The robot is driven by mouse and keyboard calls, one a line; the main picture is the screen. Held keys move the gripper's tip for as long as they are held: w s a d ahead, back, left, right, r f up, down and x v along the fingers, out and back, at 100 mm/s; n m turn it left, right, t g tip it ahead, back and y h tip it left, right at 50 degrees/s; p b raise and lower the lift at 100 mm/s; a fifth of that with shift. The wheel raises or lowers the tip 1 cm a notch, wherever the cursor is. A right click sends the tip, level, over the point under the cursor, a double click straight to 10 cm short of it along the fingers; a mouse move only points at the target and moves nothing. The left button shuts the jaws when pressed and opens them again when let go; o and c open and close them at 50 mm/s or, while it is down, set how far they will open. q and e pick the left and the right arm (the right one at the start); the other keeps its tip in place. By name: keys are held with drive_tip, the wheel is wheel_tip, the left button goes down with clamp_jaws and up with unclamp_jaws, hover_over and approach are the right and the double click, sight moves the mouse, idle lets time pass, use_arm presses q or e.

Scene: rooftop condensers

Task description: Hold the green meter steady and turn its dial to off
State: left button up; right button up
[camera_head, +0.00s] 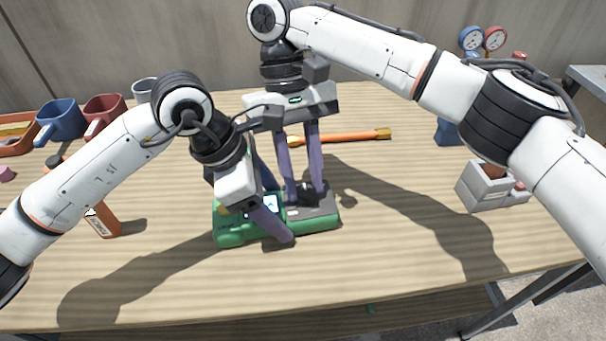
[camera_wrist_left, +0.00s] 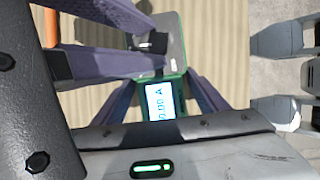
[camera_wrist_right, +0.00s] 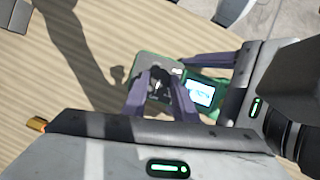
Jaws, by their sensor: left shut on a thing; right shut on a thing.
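The green meter (camera_head: 231,229) lies flat on the table in front of me, with a grey face on its right part and a lit screen (camera_head: 272,201). In the left wrist view the screen (camera_wrist_left: 160,102) reads about 0.00 A. My left gripper (camera_head: 271,212) is shut on the meter's body, one finger at its near side. My right gripper (camera_head: 305,201) points down from above and is shut on the dial (camera_wrist_right: 160,86), a small dark knob on the grey face. The fingers partly cover the dial, so its pointer setting cannot be read.
An orange-handled tool (camera_head: 350,136) lies behind the meter. A grey block holder (camera_head: 487,188) and gauges (camera_head: 482,40) are at right. The table's front middle is clear.

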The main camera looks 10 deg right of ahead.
drive_tip(key=o, duration=1.1)
drive_tip(key=shift+v, duration=6)
